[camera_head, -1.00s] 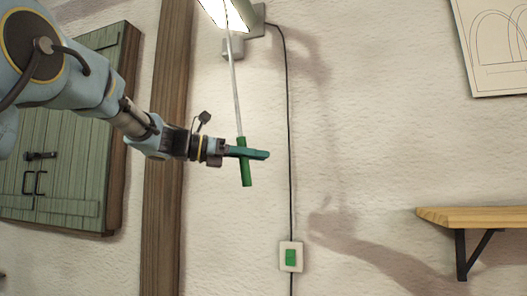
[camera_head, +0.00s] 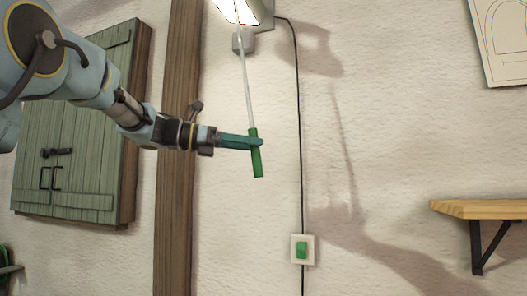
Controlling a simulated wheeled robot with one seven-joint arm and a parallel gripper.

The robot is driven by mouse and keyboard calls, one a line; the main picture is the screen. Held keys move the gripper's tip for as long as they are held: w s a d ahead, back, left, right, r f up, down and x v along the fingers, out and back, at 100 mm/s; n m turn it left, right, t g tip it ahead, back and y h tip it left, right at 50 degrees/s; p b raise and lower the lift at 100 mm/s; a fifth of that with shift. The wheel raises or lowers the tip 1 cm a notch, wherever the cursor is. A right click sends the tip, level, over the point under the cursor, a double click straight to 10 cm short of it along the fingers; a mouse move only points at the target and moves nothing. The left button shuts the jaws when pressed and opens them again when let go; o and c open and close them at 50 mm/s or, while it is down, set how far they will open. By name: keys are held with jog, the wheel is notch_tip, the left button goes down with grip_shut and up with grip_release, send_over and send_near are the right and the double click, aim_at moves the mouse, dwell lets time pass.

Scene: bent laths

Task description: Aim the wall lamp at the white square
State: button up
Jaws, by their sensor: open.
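The wall lamp (camera_head: 250,10) is at the top edge, lit and partly cut off by the frame. A thin pale rod (camera_head: 246,80) hangs down from it to a green handle (camera_head: 256,160), slightly tilted. My gripper (camera_head: 257,142) reaches in from the left at the handle's upper part. Its jaws are open, with the fingertips overlapping the handle in the picture; I cannot tell whether they touch it. I see no plain white square target on the wall in this view.
A black cable (camera_head: 299,150) runs down to a pale switch plate (camera_head: 311,240) with a green switch. A wooden post (camera_head: 178,220) and green shutter (camera_head: 75,165) stand at left.

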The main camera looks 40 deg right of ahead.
jog(key=b+v, duration=0.1)
jog(key=v, duration=0.5)
jog(key=shift+w+a, duration=0.1)
dwell(0.3)
